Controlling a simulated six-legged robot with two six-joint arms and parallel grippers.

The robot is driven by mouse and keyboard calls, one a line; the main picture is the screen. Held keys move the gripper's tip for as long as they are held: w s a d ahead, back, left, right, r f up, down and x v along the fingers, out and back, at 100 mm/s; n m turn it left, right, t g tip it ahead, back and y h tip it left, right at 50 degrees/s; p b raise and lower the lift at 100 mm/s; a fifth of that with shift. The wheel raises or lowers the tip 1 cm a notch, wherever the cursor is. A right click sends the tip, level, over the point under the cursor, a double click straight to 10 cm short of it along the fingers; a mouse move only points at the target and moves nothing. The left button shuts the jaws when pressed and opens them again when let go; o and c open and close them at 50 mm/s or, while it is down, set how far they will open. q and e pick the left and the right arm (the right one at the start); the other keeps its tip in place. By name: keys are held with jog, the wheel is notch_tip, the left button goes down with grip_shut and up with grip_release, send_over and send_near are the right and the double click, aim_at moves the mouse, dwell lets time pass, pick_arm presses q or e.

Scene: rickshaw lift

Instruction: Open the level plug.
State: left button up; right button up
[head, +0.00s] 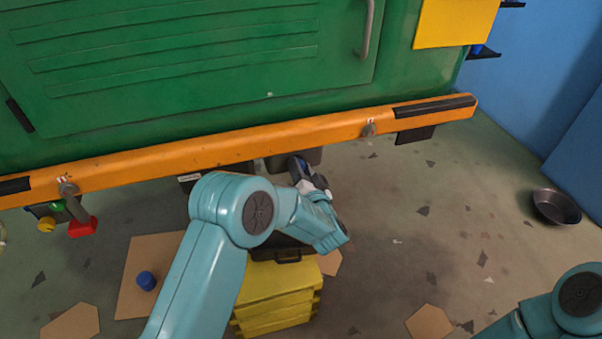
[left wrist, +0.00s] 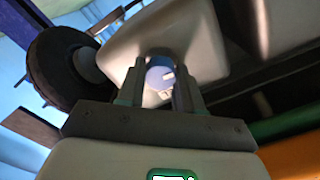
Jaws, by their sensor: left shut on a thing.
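The level plug (left wrist: 160,76) is a round blue cap with a white mark, on a pale grey housing (left wrist: 205,45) in the left wrist view. My left gripper (left wrist: 163,84) has one finger on each side of the plug and is shut on it. In the head view my left gripper (head: 305,172) is under the orange bumper, partly hidden by my own arm, and the plug cannot be made out clearly. My right arm shows at the lower right of the head view, but its gripper is out of view.
The green rickshaw body (head: 200,70) and orange bumper (head: 240,145) hang over the work area. A yellow crate (head: 278,295) stands below. A blue cap (head: 146,281) sits on cardboard (head: 135,300). A dark bowl (head: 557,206) lies right on open floor.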

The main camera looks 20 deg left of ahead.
pick_arm(q)
jog(key=shift+s+f+n+b, duration=0.1)
jog(key=shift+f+n+b, duration=0.05)
jog(key=shift+n+b, duration=5.35)
jog(key=shift+n+p, duration=0.9)
jog(key=shift+n, duration=0.3)
jog(key=o, duration=1)
jog(key=shift+a, duration=0.1)
jog(key=shift+o, duration=0.2)
jog(key=shift+s, duration=0.1)
